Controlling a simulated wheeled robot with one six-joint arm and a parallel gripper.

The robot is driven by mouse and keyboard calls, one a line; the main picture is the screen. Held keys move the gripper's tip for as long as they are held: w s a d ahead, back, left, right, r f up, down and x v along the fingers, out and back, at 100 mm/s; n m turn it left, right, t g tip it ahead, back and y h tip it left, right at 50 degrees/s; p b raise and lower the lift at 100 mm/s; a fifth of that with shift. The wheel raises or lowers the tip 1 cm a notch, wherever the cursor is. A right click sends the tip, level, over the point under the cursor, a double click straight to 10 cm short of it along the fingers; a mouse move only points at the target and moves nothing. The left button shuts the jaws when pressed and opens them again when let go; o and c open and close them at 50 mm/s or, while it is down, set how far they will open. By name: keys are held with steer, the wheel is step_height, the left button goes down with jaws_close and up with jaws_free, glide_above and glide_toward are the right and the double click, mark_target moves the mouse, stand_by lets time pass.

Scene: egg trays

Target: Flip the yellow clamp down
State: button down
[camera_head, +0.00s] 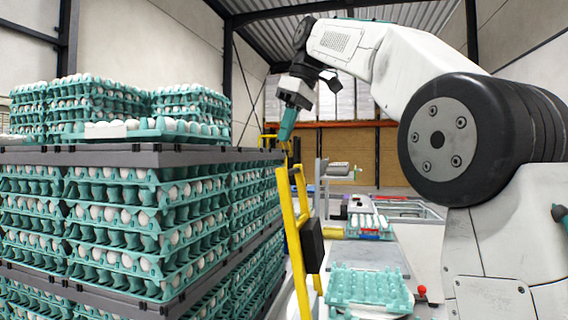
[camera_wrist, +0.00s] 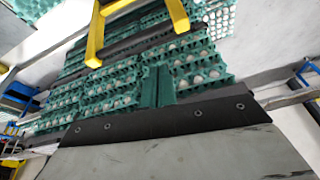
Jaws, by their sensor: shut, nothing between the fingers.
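The yellow clamp (camera_head: 291,235) is a yellow bar frame with a black block on it. In the head view it stands upright, slightly tilted, beside the right side of the stacked egg trays. In the wrist view its yellow bars (camera_wrist: 95,42) show at the top, above and left of the fingers. My gripper (camera_head: 284,138) has teal fingers pointing down, just above the clamp's top end in the head view. In the wrist view the fingers (camera_wrist: 157,72) are together with nothing between them. I cannot tell whether they touch the clamp.
A tall stack of teal egg trays (camera_head: 120,215) with a grey divider board (camera_head: 100,156) fills the left. More trays sit on top of the board. A conveyor with an empty teal tray (camera_head: 368,288) runs at the lower right. A red knob (camera_head: 421,290) stands beside it.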

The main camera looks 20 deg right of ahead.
steer(key=shift+w+r+n, duration=0.4)
steer(key=shift+w+r, duration=0.1)
steer(key=shift+w, duration=0.25)
steer(key=shift+w+r+n, duration=0.4)
steer(key=shift+w+r, duration=0.05)
steer(key=shift+w, duration=0.25)
step_height(320, 180, down, 10)
steer(key=shift+s+d+r, duration=0.15)
steer(key=shift+d+r, duration=0.05)
steer(key=shift+r, duration=0.05)
